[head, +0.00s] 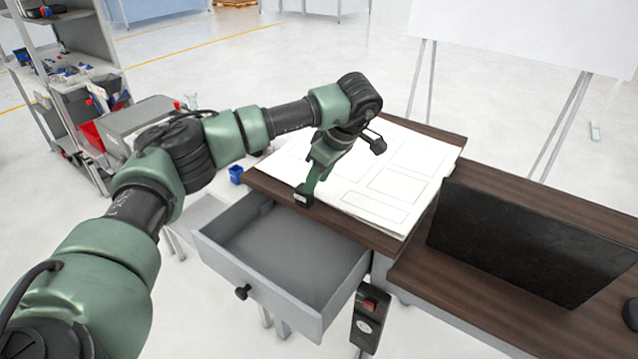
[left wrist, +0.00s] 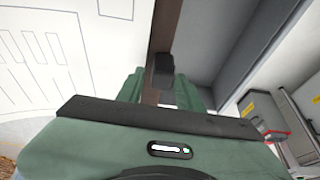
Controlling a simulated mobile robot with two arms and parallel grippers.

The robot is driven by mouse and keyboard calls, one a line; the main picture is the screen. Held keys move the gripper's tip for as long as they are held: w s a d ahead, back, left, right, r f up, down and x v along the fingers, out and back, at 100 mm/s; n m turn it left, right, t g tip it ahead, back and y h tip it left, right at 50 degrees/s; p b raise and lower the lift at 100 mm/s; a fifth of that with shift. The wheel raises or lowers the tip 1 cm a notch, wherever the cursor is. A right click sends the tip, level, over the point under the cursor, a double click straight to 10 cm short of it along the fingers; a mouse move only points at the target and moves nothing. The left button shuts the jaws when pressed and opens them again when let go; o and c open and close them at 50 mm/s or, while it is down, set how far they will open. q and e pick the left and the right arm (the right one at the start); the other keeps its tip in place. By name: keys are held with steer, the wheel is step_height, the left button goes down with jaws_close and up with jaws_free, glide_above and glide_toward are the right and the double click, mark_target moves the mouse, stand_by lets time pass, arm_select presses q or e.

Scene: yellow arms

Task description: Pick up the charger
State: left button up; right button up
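My left gripper (head: 312,180) reaches over the desk from the left and points down near the front edge of the desktop. Its green fingers are closed around a small black block, which I take to be the charger (head: 303,196). In the left wrist view the charger (left wrist: 160,70) sits between the two fingertips of the left gripper (left wrist: 160,88). It appears held above the desk edge, beside the open drawer; the exact height is unclear. The fingers partly hide it. My right gripper is not in view.
An open, empty grey drawer (head: 290,250) sticks out below the wooden desk (head: 440,143). White sheets (head: 400,180) cover the desktop. A dark upright panel (head: 525,240) stands at right. A shelf with bins (head: 75,85) is at left; a whiteboard (head: 530,30) stands behind.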

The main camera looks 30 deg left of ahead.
mark_target(304, 193)
arm_select(q)
steer(key=shift+w+a, duration=0.2)
steer(key=shift+w, duration=0.05)
steer(key=shift+s+a+f, duration=0.15)
steer(key=shift+s+a+f+p, duration=0.65)
steer(key=shift+f+p, duration=0.25)
steer(key=shift+p, duration=0.15)
steer(key=x, duration=0.1)
steer(key=p+x, duration=0.1)
steer(key=x, duration=0.1)
steer(key=shift+w+a, duration=0.1)
steer(key=shift+w, duration=0.15)
steer(key=shift+w+a+f+p, duration=0.15)
steer(key=shift+a+f+p, duration=0.15)
steer(key=shift+f, duration=0.35)
steer(key=shift+d, duration=0.1)
steer(key=c, duration=0.7)
jaws_close()
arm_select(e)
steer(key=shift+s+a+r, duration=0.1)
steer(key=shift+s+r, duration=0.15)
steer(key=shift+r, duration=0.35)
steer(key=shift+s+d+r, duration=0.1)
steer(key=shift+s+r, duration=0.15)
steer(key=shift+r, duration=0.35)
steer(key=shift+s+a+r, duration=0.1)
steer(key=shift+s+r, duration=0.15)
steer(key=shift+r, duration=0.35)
